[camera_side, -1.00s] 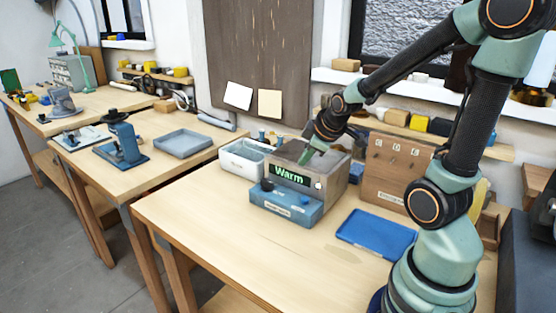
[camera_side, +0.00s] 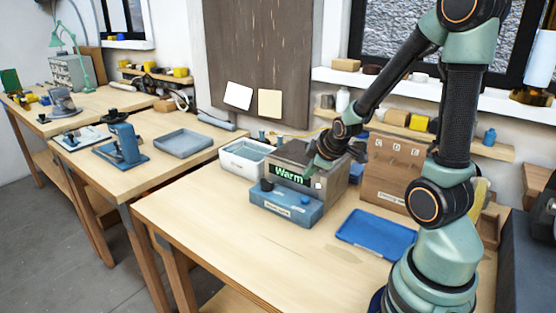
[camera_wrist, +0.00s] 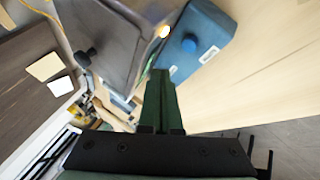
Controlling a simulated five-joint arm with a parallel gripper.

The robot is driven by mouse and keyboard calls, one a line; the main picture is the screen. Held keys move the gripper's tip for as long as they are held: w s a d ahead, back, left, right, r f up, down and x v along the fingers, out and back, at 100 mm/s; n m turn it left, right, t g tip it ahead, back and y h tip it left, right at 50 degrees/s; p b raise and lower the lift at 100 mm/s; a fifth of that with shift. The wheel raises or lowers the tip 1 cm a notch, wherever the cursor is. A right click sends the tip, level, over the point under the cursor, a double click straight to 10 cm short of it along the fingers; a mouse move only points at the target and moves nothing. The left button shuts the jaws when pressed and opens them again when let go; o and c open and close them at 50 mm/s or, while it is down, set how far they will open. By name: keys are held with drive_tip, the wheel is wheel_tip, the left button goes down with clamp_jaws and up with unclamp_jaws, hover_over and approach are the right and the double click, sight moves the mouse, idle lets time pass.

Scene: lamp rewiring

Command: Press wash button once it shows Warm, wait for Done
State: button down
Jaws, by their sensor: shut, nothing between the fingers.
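The wash unit (camera_side: 334,184) is a grey box on the bench, and its front display (camera_side: 289,175) reads "Warm" in green letters. A blue panel (camera_side: 284,207) at its front carries a dark knob (camera_side: 267,185) and a raised blue button (camera_side: 305,200). The button also shows in the wrist view (camera_wrist: 189,43), beside a small lit white lamp (camera_wrist: 163,31). My gripper (camera_side: 309,171) is shut and empty, near the unit's top front edge, above the button and apart from it. In the wrist view its closed fingers (camera_wrist: 160,74) point toward the unit.
A pale open bin (camera_side: 247,157) stands left of the unit. The bench (camera_side: 215,235) is clear in front.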

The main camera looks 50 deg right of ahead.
sight(307, 200)
drive_tip(key=shift+f, duration=2.35)
drive_tip(key=shift+f, duration=0.1)
drive_tip(key=shift+a+f, duration=0.1)
drive_tip(key=shift+f, duration=0.2)
drive_tip(key=shift+f, duration=0.45)
idle(0.9)
idle(0.3)
drive_tip(key=shift+r, duration=0.85)
drive_tip(key=shift+r, duration=2.55)
